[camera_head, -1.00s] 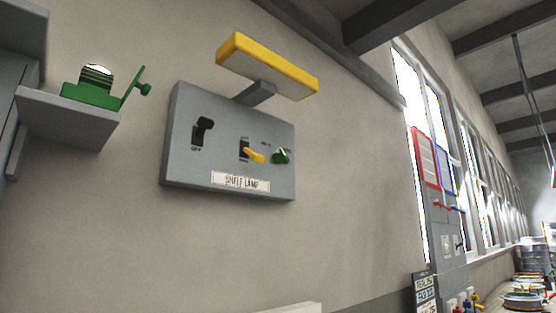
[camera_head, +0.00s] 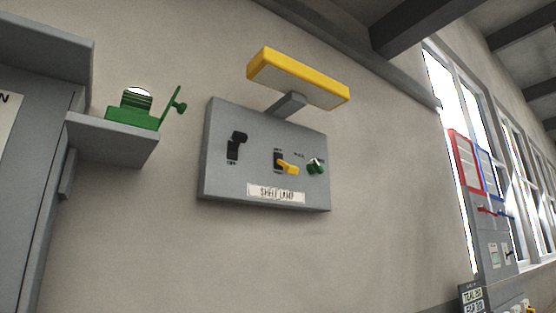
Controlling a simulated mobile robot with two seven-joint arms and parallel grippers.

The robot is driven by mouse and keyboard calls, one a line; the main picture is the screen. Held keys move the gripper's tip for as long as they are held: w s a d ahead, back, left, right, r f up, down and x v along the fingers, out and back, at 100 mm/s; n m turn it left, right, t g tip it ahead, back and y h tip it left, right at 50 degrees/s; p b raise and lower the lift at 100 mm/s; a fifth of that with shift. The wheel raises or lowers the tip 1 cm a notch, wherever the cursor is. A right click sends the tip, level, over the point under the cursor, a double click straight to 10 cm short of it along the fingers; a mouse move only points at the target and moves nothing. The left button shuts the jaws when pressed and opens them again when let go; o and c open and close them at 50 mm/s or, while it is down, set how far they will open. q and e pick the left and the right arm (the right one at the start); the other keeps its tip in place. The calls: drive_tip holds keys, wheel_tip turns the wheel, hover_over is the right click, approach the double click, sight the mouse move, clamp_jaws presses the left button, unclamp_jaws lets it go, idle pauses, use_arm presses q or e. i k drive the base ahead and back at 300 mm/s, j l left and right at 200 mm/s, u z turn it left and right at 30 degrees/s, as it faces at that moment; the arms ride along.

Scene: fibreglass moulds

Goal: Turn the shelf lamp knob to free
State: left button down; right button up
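The grey shelf lamp panel (camera_head: 218,185) is fixed to the wall near the middle of the head view. A white label (camera_head: 276,193) on it reads "SHELF LAMP". It carries a black switch (camera_head: 236,146) at left, a yellow lever (camera_head: 288,167) in the middle and a small green knob (camera_head: 316,166) at right. The print beside the knob is too small to read, so its setting cannot be told. A yellow-framed lamp (camera_head: 300,78) sticks out above the panel. Neither gripper is in view.
A grey shelf (camera_head: 112,140) at left holds a green device (camera_head: 135,116) with a hinged arm. A grey cabinet (camera_head: 30,160) stands at far left. Windows (camera_head: 450,95) and a red-framed board (camera_head: 466,163) are at right. The wall around the panel is bare.

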sight(314, 167)
drive_tip(key=i+l+u, duration=0.1)
drive_tip(key=l, duration=0.4)
drive_tip(key=i+l+u, duration=0.1)
drive_tip(key=l, duration=0.45)
drive_tip(key=i+l+u, duration=0.1)
drive_tip(key=l, duration=0.4)
drive_tip(key=i+l+u, duration=0.1)
drive_tip(key=l, duration=0.45)
drive_tip(key=i, duration=0.1)
